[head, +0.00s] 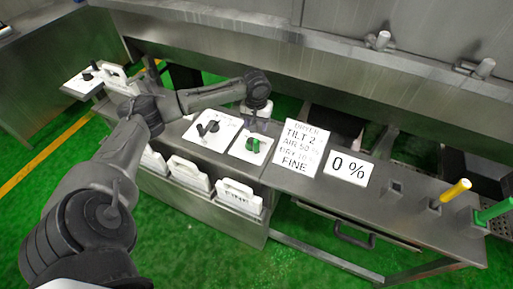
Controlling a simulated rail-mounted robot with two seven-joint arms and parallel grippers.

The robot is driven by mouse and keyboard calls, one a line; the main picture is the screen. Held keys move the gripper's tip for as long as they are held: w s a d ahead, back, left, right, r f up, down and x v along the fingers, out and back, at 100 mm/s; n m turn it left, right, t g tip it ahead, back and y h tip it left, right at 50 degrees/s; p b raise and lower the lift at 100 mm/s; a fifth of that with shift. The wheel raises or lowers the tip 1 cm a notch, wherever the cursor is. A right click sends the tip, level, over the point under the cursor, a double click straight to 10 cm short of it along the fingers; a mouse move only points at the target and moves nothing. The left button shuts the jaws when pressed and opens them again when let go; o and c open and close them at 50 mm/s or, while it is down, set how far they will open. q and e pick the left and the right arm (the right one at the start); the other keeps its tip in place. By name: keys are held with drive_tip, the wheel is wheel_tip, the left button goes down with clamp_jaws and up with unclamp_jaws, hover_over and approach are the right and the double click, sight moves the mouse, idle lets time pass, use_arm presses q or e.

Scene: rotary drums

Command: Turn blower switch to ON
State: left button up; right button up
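Two white switch panels lie on the steel bench below my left arm. The left panel (222,139) carries a black rotary switch (207,128). The right panel (240,154) carries a green-lit knob (253,145). I cannot read their labels, so I cannot tell which is the blower switch. My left gripper (252,128) points down over the back of the right panel, close to the green knob. Its fingers are too small and dark to tell open from shut, or whether they touch anything. My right gripper is not in view.
Yellow (455,190) and green (495,210) handles stand at the far right. Another panel (88,79) is far left.

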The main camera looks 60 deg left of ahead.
sight(256, 140)
use_arm(q)
wheel_tip(256, 140, down, 12)
drive_tip(key=shift+f+b, duration=0.1)
drive_tip(key=shift+b, duration=0.75)
drive_tip(key=shift+c, duration=0.5)
drive_tip(key=shift+c, duration=1.4)
drive_tip(key=c, duration=0.6)
clamp_jaws()
